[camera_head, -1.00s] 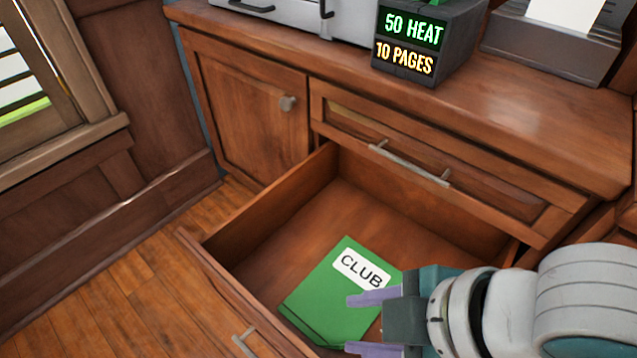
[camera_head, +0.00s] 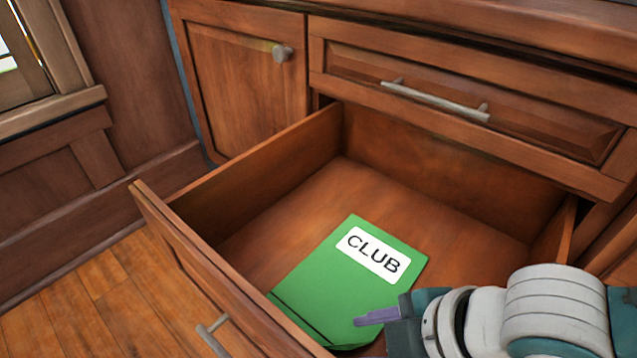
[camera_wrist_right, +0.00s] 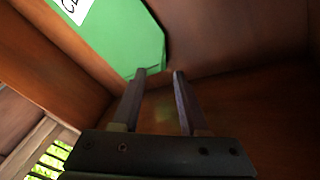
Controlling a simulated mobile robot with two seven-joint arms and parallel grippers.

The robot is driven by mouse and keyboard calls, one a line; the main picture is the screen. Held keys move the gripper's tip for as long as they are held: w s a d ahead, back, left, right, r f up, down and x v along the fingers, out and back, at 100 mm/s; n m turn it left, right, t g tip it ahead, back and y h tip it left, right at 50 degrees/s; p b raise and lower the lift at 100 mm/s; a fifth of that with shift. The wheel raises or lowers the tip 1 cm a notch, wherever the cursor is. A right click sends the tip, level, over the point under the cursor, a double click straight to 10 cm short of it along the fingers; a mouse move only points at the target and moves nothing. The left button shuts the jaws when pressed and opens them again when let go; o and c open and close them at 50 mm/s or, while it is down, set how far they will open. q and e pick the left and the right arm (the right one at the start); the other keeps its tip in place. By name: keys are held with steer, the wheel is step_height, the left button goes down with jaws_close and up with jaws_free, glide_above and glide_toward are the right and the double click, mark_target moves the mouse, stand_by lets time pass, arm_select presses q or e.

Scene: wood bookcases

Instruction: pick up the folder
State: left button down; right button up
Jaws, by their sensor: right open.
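The green folder (camera_head: 335,288) with a white "CLUB" label lies flat on the floor of an open wooden drawer (camera_head: 440,205). It also shows at the top of the right wrist view (camera_wrist_right: 120,35), where its label is partly cut off. My right gripper (camera_head: 365,325) comes in from the right over the drawer, close to the folder's lower right edge. In the right wrist view its two fingers (camera_wrist_right: 157,75) are apart with nothing between them, and the folder's corner is just beyond the tips. My left gripper is not in view.
The drawer's side wall (camera_head: 260,165) and front panel (camera_head: 215,270) enclose the folder. A shut drawer with a bar handle (camera_head: 435,100) is above. A cabinet door (camera_head: 240,80) is at the upper left. Bare drawer floor lies behind the folder.

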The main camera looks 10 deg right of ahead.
mark_target(351, 347)
steer(key=b+x, duration=0.2)
steer(key=x, duration=0.1)
steer(key=b+x, duration=0.1)
steer(key=shift+s+a+f, duration=0.1)
steer(key=shift+s+f, duration=0.15)
steer(key=shift+f, duration=0.1)
steer(key=shift+w+a+f, duration=0.1)
steer(key=shift+w+a, duration=0.05)
jaws_close()
